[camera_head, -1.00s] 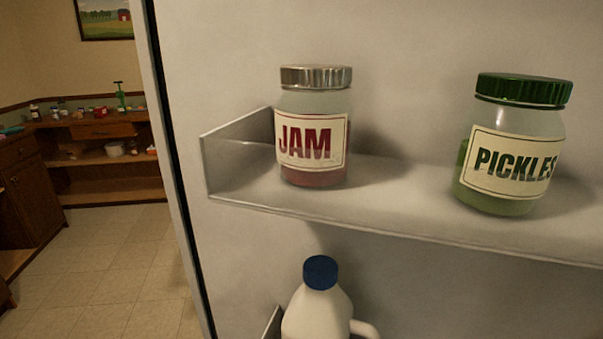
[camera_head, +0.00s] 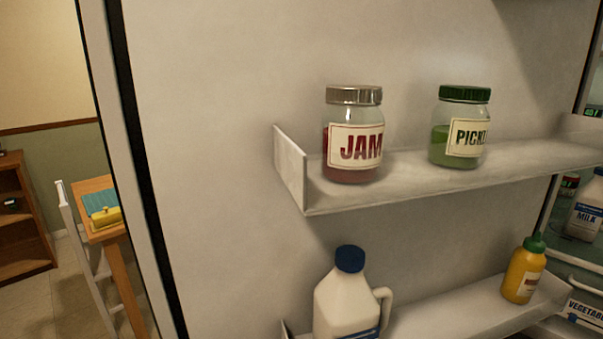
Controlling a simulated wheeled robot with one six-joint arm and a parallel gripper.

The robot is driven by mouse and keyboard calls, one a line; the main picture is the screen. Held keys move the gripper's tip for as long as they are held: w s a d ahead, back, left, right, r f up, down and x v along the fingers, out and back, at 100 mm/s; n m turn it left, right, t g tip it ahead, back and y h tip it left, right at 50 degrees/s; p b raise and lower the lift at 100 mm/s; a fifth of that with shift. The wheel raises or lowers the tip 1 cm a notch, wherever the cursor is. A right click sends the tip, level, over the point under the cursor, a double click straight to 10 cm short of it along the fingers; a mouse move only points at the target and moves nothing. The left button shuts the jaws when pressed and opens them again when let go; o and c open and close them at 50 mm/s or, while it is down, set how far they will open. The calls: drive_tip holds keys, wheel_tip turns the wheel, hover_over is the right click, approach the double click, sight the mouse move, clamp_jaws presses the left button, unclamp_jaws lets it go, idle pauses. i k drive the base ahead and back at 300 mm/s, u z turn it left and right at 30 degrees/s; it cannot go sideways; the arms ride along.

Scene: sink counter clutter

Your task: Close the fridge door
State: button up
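The inner face of the open fridge door (camera_head: 215,190) fills most of the head view. Its free edge with a dark seal (camera_head: 135,150) runs down the left side. An upper door shelf (camera_head: 400,190) holds a jam jar (camera_head: 352,140) and a pickles jar (camera_head: 460,128). A lower door shelf (camera_head: 450,312) holds a white jug (camera_head: 345,300) with a blue cap and a yellow bottle (camera_head: 524,272) with a green cap. At the right edge part of the fridge interior shows, with a milk bottle (camera_head: 586,207). My gripper is not in view.
Beyond the door's free edge, at the left, stand a wooden table (camera_head: 100,215) with a yellow object on it and a white chair (camera_head: 80,250). A brown wooden shelf unit (camera_head: 22,235) stands at the far left. Some tiled floor (camera_head: 70,290) shows between them.

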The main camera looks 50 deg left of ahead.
sight(209, 112)
drive_tip(key=u, duration=3.75)
drive_tip(key=i, duration=3.55)
drive_tip(key=z, duration=4.5)
